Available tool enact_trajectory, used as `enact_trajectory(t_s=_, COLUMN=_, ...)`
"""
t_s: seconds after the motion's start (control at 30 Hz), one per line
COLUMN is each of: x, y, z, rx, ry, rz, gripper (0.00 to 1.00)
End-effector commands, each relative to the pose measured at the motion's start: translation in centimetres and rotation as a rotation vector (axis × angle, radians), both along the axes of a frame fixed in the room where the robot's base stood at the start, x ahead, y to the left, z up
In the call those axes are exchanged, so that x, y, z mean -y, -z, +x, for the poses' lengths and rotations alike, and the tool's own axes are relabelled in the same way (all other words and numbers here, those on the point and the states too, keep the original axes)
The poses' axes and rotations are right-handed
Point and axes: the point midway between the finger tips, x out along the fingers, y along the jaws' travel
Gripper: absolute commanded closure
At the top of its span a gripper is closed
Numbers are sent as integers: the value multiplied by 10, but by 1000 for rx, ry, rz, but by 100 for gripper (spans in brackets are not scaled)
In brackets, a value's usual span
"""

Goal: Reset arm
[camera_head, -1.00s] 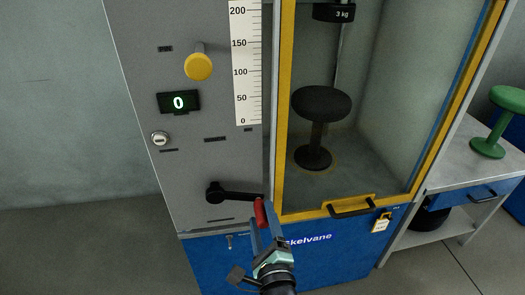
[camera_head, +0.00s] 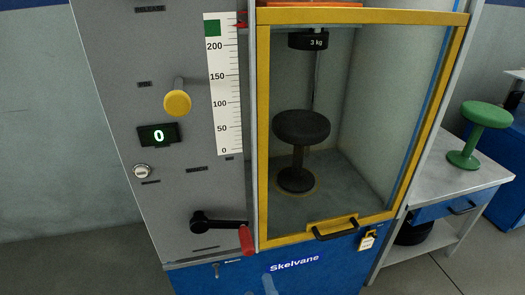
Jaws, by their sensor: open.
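The crank arm (camera_head: 222,223) is black and points right from its hub on the grey panel. Its red handle (camera_head: 247,240) hangs at the right end, near the yellow cabinet frame. Nothing is touching the handle. My gripper is not clearly visible in the current view. A faint pale-blue shape shows on the blue base at the bottom edge, and I cannot tell what it is.
The test cabinet has a yellow-framed door (camera_head: 262,150) with a black handle (camera_head: 336,229). Inside, a black stool (camera_head: 301,127) stands below a 3 kg weight (camera_head: 308,41). A yellow knob (camera_head: 177,103) and a display (camera_head: 158,135) reading 0 are on the panel. A green stool (camera_head: 465,158) stands on the side table (camera_head: 453,185).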

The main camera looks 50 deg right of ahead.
Motion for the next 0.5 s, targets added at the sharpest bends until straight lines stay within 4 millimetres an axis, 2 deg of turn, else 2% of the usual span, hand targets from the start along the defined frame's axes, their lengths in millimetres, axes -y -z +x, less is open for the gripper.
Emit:
enact_trajectory(t_s=0.2, x=-7, y=0, z=-11, rx=-1, ry=0, rz=-1, gripper=36)
enact_trajectory(t_s=0.5, x=-8, y=0, z=-12, rx=0, ry=1, rz=-1, gripper=36)
